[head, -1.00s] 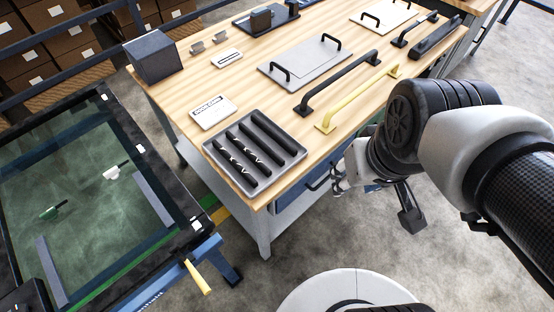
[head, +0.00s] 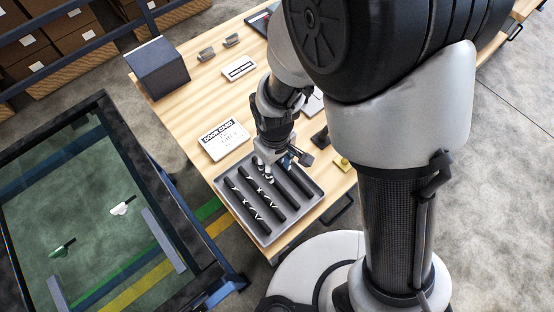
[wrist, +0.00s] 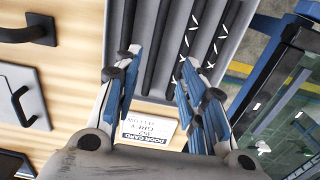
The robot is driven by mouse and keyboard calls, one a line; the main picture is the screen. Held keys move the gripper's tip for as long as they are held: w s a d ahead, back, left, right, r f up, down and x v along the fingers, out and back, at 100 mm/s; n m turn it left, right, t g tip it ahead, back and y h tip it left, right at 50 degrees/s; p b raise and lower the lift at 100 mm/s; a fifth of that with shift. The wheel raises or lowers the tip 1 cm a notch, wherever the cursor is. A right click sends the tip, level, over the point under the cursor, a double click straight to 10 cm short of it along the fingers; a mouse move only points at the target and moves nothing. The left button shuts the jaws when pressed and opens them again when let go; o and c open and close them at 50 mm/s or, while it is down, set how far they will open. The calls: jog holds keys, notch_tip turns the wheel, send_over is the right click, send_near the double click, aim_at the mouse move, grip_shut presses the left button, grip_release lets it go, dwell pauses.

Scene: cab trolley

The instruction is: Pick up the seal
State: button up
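A shallow grey tray (head: 266,240) at the near corner of the wooden bench holds several long dark seals lying side by side. Two carry white marks: the outer marked seal (head: 243,206) and the one beside it; both also show in the wrist view, the outer one (wrist: 222,32) at the right. Plain dark seals (wrist: 156,40) lie left of them there. My gripper (head: 268,168) points down over the tray's far edge. In the wrist view my gripper (wrist: 157,65) has its blue-padded fingers apart, with nothing between them. Its height above the seals is hard to tell.
A white door card (head: 224,138) lies on the bench beside the tray. A dark box (head: 158,68), small grey parts and another card stand farther back. Handles lie left in the wrist view. A glass-panelled frame (head: 95,210) stands left of the bench.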

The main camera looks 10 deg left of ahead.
jog(key=b, duration=0.2)
send_over(276, 184)
notch_tip(276, 184, down, 7)
jog(key=shift+r, duration=0.15)
jog(key=shift+w+a+f+b, duration=0.1)
jog(key=shift+w+f+b, duration=0.2)
jog(key=shift+f, duration=0.65)
jog(key=shift+w+a+f+b, duration=0.1)
jog(key=shift+f+b, duration=0.25)
jog(key=shift+f, duration=0.65)
jog(key=shift+w+a+f+b, duration=0.15)
jog(key=shift+f+b, duration=0.2)
jog(key=shift+f, duration=0.6)
jog(key=shift+d, duration=0.1)
grip_shut()
